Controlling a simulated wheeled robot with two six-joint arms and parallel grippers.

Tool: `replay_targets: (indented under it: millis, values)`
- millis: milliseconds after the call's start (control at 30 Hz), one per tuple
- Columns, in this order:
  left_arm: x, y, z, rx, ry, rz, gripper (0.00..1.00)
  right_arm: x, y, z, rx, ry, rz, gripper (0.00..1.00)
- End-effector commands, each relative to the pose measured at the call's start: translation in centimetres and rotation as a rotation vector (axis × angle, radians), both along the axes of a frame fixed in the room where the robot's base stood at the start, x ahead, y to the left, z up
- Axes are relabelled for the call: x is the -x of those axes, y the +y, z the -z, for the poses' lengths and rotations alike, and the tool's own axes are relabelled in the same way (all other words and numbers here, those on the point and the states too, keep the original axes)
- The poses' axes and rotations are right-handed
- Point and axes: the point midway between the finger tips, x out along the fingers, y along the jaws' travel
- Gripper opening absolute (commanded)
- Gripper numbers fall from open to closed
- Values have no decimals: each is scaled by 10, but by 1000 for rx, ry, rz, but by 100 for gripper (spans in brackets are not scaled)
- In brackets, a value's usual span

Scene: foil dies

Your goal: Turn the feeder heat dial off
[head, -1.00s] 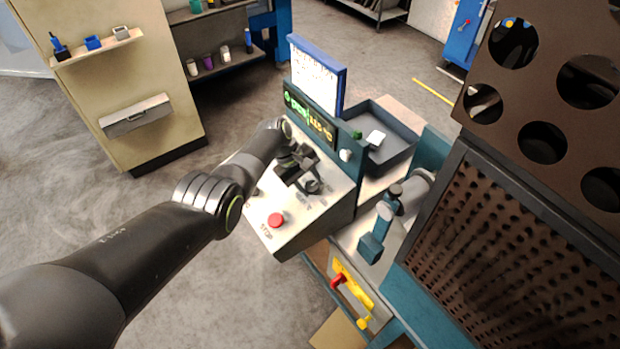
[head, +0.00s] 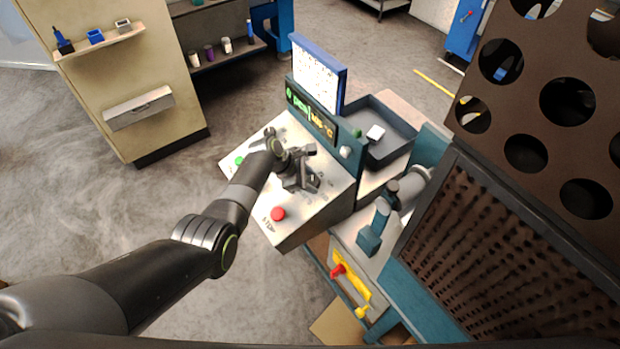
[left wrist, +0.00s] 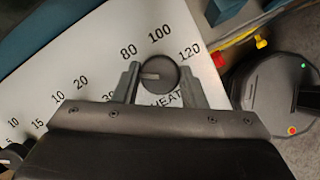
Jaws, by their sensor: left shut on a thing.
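The feeder heat dial (left wrist: 159,73) is a dark round knob marked HEAT, with 80, 100 and 120 printed around it. Its pale pointer line points left in the left wrist view, below the 80. My left gripper (left wrist: 158,82) has one finger on each side of the knob and is shut on it. In the head view my left gripper (head: 300,177) is over the right part of the white sloped control panel (head: 318,213) and hides most of the dial. My right gripper is not in view.
A red STOP button (head: 278,214) lies in front of the gripper, and a green button (head: 239,160) is at the panel's left. A lit display (head: 311,113) stands behind. A grey tray (head: 385,150) and a brown perforated rack (head: 535,150) are to the right.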

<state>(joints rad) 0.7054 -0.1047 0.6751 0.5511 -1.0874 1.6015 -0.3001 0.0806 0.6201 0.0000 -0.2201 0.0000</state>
Motion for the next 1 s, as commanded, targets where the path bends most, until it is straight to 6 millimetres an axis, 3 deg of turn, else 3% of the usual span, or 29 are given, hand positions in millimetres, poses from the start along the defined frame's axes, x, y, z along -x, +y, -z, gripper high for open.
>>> replay_targets:
  millis: [500, 1000]
  values:
    - [2, -1, 0, 80, 106, -416, 15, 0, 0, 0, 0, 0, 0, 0]
    - [3, -1, 0, 110, 151, -579, 15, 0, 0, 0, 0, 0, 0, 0]
